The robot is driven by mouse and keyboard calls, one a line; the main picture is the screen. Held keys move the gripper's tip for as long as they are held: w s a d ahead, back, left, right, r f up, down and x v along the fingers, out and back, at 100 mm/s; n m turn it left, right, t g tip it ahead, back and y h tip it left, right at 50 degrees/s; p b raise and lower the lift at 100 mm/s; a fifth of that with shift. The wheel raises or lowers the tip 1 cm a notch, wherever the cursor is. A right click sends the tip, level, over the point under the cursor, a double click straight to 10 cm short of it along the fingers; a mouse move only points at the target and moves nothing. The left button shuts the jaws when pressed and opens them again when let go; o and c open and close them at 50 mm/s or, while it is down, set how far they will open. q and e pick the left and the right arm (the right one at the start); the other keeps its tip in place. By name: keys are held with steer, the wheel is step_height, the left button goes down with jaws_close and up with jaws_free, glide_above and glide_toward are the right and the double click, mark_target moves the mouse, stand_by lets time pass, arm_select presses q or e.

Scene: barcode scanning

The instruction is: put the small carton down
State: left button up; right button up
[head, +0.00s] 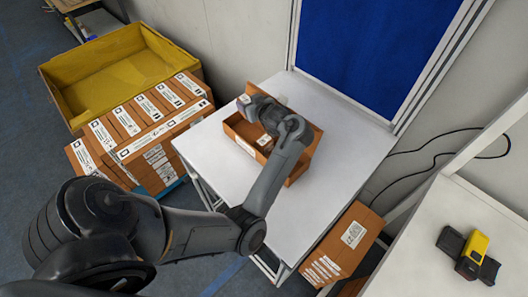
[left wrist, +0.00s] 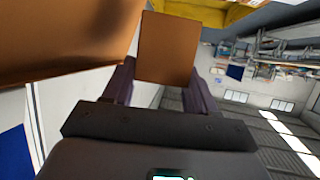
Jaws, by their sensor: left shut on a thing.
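The small carton (left wrist: 167,48), plain brown, is held between the two fingers of my left gripper (left wrist: 152,88) in the left wrist view. In the head view my left gripper (head: 252,108) is over the far left edge of an open brown box (head: 294,172) on the white table. The carton is mostly hidden there by the gripper and wrist; a small pale patch shows at the gripper's tip. In the left wrist view a large brown surface fills the upper left, close to the carton; I cannot tell whether they touch. My right gripper is not in view.
The white table (head: 340,140) is clear right of the box. A yellow-lined crate (head: 100,62) and several labelled cartons (head: 150,135) stand at the left. A labelled carton (head: 343,243) stands below the table's right side. A yellow-and-black scanner (head: 470,254) lies on the right-hand table.

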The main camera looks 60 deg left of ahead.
arm_select(q)
steer(key=shift+s+d+f+n+g+b, duration=0.1)
steer(key=shift+f+n+g+b, duration=0.1)
steer(key=shift+f+n+g, duration=0.3)
steer(key=shift+d+f+n+g+b, duration=0.15)
steer(key=shift+f+n+g, duration=0.25)
steer(key=shift+g, duration=0.2)
steer(key=shift+s+d+f+n+g, duration=0.1)
steer(key=shift+d+f+n+g, duration=0.2)
steer(key=shift+f, duration=0.3)
glide_above(251, 138)
step_height(251, 138, down, 6)
steer(key=shift+d+f+b, duration=0.1)
steer(key=shift+f+b, duration=0.15)
steer(key=shift+b, duration=0.05)
steer(key=shift+f, duration=1.4)
steer(key=shift+f+b, duration=0.15)
steer(key=shift+b, duration=0.15)
steer(key=o, duration=1.2)
steer(key=shift+c, duration=0.2)
